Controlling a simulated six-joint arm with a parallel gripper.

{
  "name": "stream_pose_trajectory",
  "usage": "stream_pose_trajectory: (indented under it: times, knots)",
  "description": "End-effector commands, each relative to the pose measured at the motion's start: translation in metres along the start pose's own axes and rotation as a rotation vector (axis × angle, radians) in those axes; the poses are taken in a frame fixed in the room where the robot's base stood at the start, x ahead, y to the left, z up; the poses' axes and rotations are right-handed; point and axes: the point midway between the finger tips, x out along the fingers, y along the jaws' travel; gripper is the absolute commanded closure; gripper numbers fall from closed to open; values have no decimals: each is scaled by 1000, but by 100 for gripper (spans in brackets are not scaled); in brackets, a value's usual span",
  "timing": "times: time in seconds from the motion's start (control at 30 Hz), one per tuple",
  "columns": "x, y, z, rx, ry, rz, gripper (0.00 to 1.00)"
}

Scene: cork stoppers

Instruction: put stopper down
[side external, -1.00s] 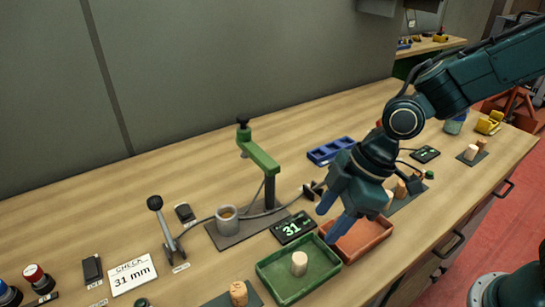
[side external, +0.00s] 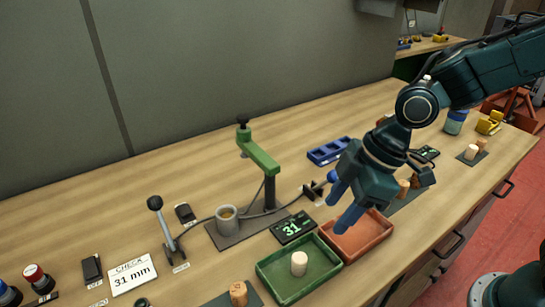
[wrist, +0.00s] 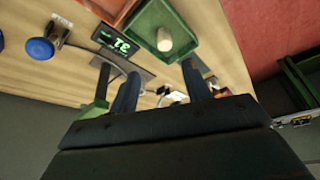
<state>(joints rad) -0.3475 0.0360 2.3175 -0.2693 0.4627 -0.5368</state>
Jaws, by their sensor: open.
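A pale cork stopper (side external: 299,263) stands upright in the green tray (side external: 270,278) at the front of the bench. It also shows in the wrist view (wrist: 164,38), inside the green tray (wrist: 190,30). My gripper (side external: 341,203) is open and empty, its blue fingers apart above the orange-red tray (side external: 375,238), to the upper right of the stopper. In the wrist view the two fingers are spread with nothing between them.
A gauge display reading 31 (side external: 293,228) lies behind the green tray. A green press stand (side external: 262,160) with a metal cup (side external: 227,220) stands behind, left of my gripper. Another cork (side external: 238,293) is at the front. A card reads "CHECK 31 mm" (side external: 132,277).

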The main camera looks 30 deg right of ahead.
Motion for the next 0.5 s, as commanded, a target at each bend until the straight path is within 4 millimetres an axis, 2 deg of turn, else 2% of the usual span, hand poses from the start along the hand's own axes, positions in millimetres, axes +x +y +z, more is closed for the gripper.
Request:
stream_pose_trajectory:
  times: [0.27, 0.5]
  knots:
    - [-55, 14, 31, 199, 3, 114, 52]
    - [-106, 16, 72, 437, 15, 232, 52]
